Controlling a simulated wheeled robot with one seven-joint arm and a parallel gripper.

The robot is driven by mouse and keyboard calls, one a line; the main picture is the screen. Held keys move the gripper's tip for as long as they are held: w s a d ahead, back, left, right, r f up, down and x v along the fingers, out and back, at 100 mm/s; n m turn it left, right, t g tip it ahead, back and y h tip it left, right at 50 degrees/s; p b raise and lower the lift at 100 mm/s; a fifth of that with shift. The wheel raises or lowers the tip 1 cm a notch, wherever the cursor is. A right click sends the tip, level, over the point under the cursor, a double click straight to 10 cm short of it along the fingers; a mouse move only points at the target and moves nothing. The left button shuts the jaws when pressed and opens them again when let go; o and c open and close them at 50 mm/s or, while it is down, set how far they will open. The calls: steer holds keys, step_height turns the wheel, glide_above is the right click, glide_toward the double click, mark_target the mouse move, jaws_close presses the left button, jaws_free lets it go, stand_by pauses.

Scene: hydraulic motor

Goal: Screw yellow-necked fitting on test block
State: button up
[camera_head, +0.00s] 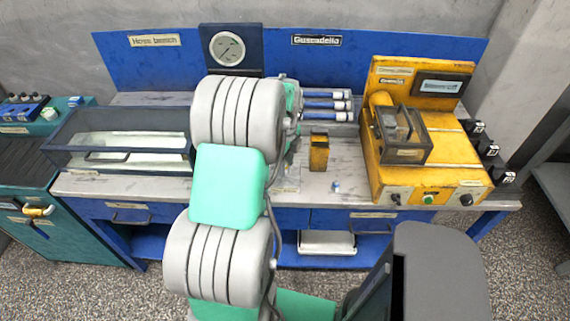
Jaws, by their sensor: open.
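A small upright yellow block (318,155) with a dark top stands on the bench right of my arm; it may be the test block, but I cannot read a label. A tiny bluish-white piece (335,186) lies on the bench in front of it. It is too small to tell whether it is a fitting or has a yellow neck. No yellow-necked fitting can be made out elsewhere. My grey and green arm rises through the middle of the view and reaches over the bench. Its links hide my gripper and part of the bench behind it.
A yellow machine (447,165) with a clear-lidded box fills the bench's right end. A glass-sided case (125,140) stands at left. Several blue and white cylinders (325,105) lie at the back, near a gauge (227,49). Bare bench (350,170) shows around the yellow block.

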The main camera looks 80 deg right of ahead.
steer(key=n, duration=0.8)
steer(key=shift+n, duration=0.3)
steer(key=shift+n, duration=0.4)
steer(key=n, duration=0.3)
steer(key=shift+n, duration=0.3)
steer(key=n, duration=0.4)
steer(key=shift+n, duration=0.4)
steer(key=shift+c, duration=0.3)
